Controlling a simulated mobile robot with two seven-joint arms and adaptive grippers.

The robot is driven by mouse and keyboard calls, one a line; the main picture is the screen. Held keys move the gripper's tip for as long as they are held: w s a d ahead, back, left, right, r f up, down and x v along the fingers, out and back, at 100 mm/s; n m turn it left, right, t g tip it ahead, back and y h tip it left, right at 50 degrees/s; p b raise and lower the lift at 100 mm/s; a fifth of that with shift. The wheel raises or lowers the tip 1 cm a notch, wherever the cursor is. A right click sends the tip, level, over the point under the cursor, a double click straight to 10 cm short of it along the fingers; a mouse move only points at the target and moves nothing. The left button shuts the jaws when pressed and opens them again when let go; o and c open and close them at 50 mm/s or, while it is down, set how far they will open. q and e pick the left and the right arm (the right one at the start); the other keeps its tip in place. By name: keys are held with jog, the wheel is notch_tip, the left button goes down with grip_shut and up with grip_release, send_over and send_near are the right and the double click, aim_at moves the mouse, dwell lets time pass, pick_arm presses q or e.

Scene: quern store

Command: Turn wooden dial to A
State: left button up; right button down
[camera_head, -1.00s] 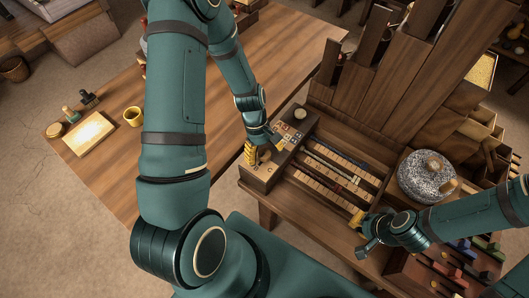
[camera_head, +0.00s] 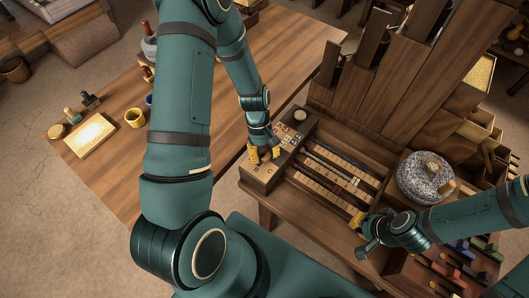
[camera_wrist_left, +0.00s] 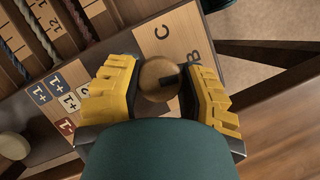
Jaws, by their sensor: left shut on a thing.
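The round wooden dial (camera_wrist_left: 157,80) lies between the two yellow fingers of my left gripper (camera_wrist_left: 157,90) in the left wrist view, and the gripper is shut on it. A dark mark on the dial points roughly toward the right finger. The pale letter plate (camera_wrist_left: 167,34) shows C above the dial and B at its upper right; A is not visible. In the head view my left gripper (camera_head: 265,154) is at the left end of the wooden counting frame (camera_head: 258,176) and hides the dial. My right gripper (camera_head: 358,219) is by the frame's front right corner; its jaws are unclear.
Coloured number tiles (camera_head: 287,135) and a pale round knob (camera_head: 300,115) are beside the left gripper. A grey quern stone (camera_head: 426,177) stands at the right.

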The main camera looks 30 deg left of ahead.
pick_arm(q)
jog(key=m+g+y+p, duration=0.1)
jog(key=m, duration=0.3)
jog(key=shift+s+m, duration=0.1)
jog(key=shift+m, duration=0.2)
jog(key=shift+m+g+y, duration=0.2)
jog(key=shift+m+y, duration=0.35)
jog(key=shift+m, duration=0.75)
jog(key=shift+m+g+y, duration=0.2)
jog(key=shift+m+y, duration=0.35)
jog(key=shift+m, duration=0.75)
jog(key=o, duration=1.2)
jog(key=v, duration=1.2)
